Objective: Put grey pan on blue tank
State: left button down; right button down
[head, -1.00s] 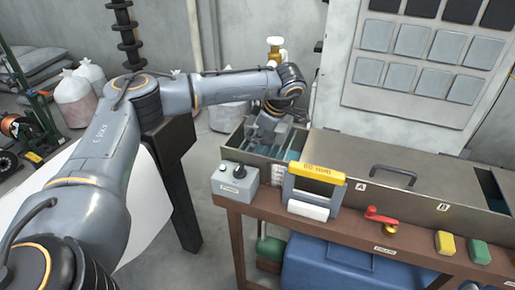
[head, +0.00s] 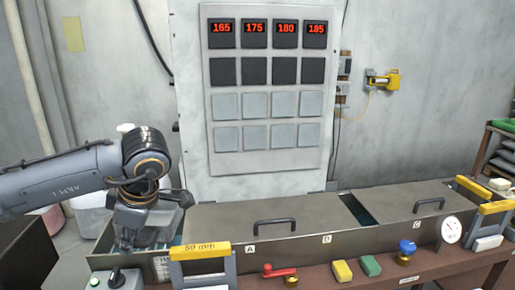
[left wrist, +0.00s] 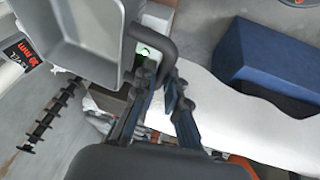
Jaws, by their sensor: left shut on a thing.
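The grey pan (left wrist: 78,38) is a rectangular, flat-bottomed pan at the top left of the left wrist view, with a dark loop handle on its right side. My left gripper (left wrist: 162,86) is shut on that handle. A blue box (left wrist: 268,62), which looks like the blue tank, is at the right of the left wrist view, apart from the pan. My right gripper is not in view.
The long trough (head: 200,258) has grey lids with handles. On the bench stand a yellow-topped frame (head: 201,252), a red-handled valve (head: 280,272), and yellow and green blocks. A wall panel (head: 268,98) rises behind. A dark ringed rod (left wrist: 45,120) shows in the left wrist view.

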aim_at(168, 240)
pick_arm(q)
jog(key=d+m+t+h, duration=0.1)
jog(key=d+m, duration=0.1)
jog(key=m, duration=0.2)
jog(key=w+d+m+t+h, duration=0.1)
jog(key=d+m+h, duration=0.1)
jog(key=m, duration=0.3)
jog(key=w+d+f+m+t+h, duration=0.1)
jog(key=d+m, duration=0.2)
jog(key=m, duration=0.1)
jog(key=shift+d+m+t, duration=0.1)
jog(key=shift+m+t, duration=0.2)
jog(key=shift+m, duration=0.1)
jog(key=m+h, duration=0.1)
jog(key=m, duration=0.1)
jog(key=d+m+h, duration=0.1)
jog(key=m, duration=0.1)
jog(key=d+r+m+h, duration=0.1)
jog(key=m, duration=0.1)
jog(key=shift+w+d, duration=0.25)
jog(key=shift+w, duration=0.1)
